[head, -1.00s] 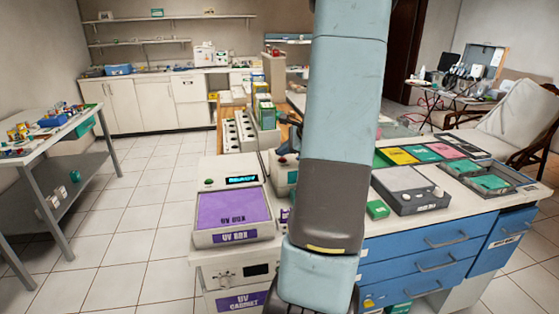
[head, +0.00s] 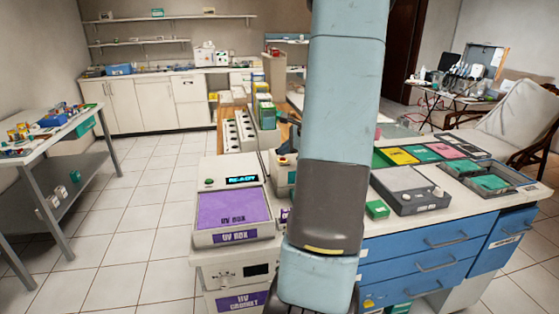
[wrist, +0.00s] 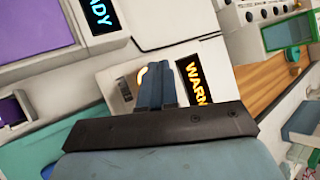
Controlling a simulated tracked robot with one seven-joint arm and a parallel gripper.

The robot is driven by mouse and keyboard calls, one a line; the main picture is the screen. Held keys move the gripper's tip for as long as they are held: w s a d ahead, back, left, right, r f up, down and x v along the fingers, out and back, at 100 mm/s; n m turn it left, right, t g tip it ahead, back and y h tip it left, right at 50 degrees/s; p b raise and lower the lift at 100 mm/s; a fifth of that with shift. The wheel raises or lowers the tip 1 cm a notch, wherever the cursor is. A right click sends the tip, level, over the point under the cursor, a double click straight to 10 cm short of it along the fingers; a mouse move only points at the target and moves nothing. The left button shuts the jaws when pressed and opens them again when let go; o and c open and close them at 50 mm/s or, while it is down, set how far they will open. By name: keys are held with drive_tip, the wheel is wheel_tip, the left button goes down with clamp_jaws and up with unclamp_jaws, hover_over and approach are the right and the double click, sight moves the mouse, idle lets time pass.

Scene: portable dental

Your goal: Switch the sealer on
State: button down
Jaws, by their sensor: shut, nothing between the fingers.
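The sealer appears to be the pale device (wrist: 118,85) in the wrist view, with a lit display (wrist: 195,85) reading "WARM" in orange. A glowing yellow-orange spot (wrist: 142,76) shows on its face at the left of my fingertips. My gripper (wrist: 156,68) is shut and empty, with its dark blue fingers together over the face between the glow and the display. The fingers hide part of the face, and I cannot tell whether they touch it. In the head view the pale device (head: 277,173) is mostly hidden behind my arm.
The UV box (head: 233,208) with a purple lid stands left of the sealer, above the UV cabinet (head: 240,301). A grey device (head: 410,188) and a small green box (head: 377,209) sit on the counter at the right. The tiled floor at the left is open.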

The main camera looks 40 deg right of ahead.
sight(285, 162)
drive_tip(key=shift+r, duration=3)
